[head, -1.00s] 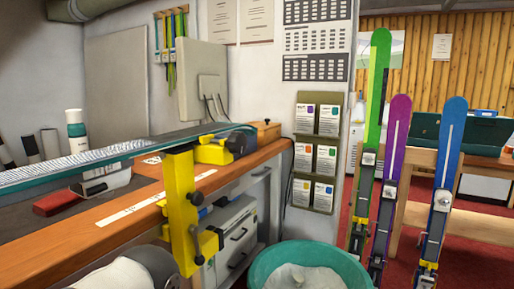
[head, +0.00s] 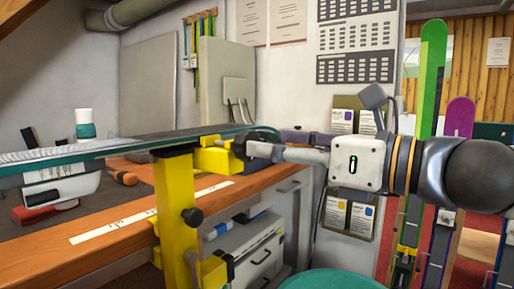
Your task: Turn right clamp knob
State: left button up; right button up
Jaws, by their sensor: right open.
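A yellow clamp (head: 175,195) stands at the bench's front edge, its top under the teal-edged ski (head: 130,147). A yellow block (head: 213,158) beside it carries a black knob (head: 239,146) on its right side. Another black knob (head: 192,216) sticks out of the clamp's upright. My right gripper (head: 274,142) comes in from the right, open, with its fingers pointing left. Its nearer fingertip is close to or at the knob on the block; I cannot tell whether they touch. The finger partly hides the knob's right side. My left gripper is not in view.
The wooden bench (head: 95,252) holds a white strip, a red-based tool (head: 45,212) and a white-capped bottle (head: 85,124). A teal bin (head: 330,282) stands at the bottom. Green and purple skis stand at the right, behind my right arm.

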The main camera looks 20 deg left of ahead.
aim_at(245, 145)
jog(key=x, duration=0.4)
jog(key=shift+a, duration=0.1)
jog(key=c, duration=1.2)
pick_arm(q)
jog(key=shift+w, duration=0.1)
pick_arm(e)
jog(key=shift+o, duration=0.2)
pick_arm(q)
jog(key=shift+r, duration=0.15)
pick_arm(e)
jog(key=shift+n, duration=0.4)
pick_arm(q)
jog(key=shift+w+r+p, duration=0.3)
jog(key=shift+p, duration=0.1)
pick_arm(e)
jog(key=n, duration=0.9)
jog(key=n+g, duration=0.1)
jog(key=n, duration=0.9)
jog(key=shift+s+f, duration=0.15)
jog(key=shift+f, duration=0.05)
jog(key=shift+n, duration=0.3)
